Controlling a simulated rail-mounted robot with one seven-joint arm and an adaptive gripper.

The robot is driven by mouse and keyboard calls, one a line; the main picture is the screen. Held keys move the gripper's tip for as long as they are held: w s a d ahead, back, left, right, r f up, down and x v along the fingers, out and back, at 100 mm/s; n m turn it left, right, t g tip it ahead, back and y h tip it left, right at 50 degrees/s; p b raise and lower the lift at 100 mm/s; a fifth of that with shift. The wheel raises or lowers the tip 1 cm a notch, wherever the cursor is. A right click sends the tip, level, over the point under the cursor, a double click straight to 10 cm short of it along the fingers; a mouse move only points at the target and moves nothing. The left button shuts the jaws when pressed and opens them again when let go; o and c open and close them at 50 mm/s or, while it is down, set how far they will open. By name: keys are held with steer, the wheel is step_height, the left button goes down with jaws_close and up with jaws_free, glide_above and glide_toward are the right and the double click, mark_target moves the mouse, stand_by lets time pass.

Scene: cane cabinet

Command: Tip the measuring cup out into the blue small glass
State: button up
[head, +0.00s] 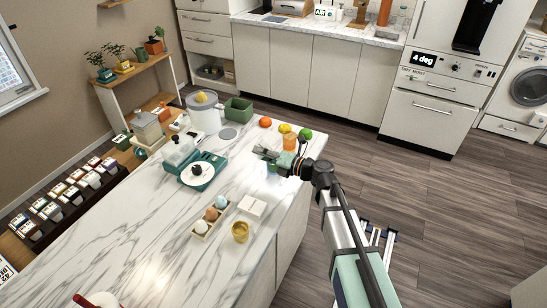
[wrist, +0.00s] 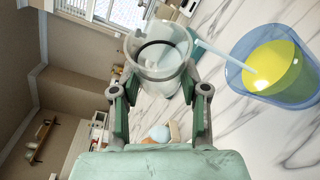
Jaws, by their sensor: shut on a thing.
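My gripper (wrist: 160,88) is shut on a clear measuring cup (wrist: 160,60), held between its fingers in the wrist view. The cup looks tilted well over, above the table. The blue small glass (wrist: 238,75) is beside and below the cup, apart from it, with yellow-green contents (wrist: 272,68). A pale blue straight strip (wrist: 222,56) runs from near the cup to the glass; I cannot tell whether it is a stream or a straw. In the head view my gripper (head: 266,153) is over the marble counter, and the arm mostly hides the cup and glass.
An egg box (head: 211,217), a white block (head: 252,207) and an amber cup (head: 240,232) stand nearer the camera on the marble counter (head: 150,235). A teal appliance (head: 197,172) is to the left.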

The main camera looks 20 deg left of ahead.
steer(key=shift+f+m+y+p, duration=0.4)
steer(key=shift+m+p, duration=0.2)
steer(key=shift+m, duration=0.2)
stand_by(0.6)
steer(key=shift+w+d+r+m+y+p, duration=0.15)
steer(key=shift+w+r+m+y+p, duration=0.1)
steer(key=shift+m+p, duration=0.35)
steer(key=shift+w+d+r+m+y+p, duration=0.15)
steer(key=shift+w+m+p, duration=0.1)
steer(key=shift+m+p, duration=0.35)
stand_by(0.6)
steer(key=shift+s+f+n+b, duration=0.1)
steer(key=shift+f+n+b, duration=0.25)
steer(key=shift+b, duration=0.25)
steer(key=shift+s+a+f+n+h+b, duration=0.2)
steer(key=shift+s+f+n+h+b, duration=0.25)
steer(key=shift+n+b, duration=0.5)
steer(key=shift+a+r+n, duration=0.1)
steer(key=shift+r+n, duration=0.2)
steer(key=shift+r, duration=0.35)
steer(key=shift+h, duration=0.25)
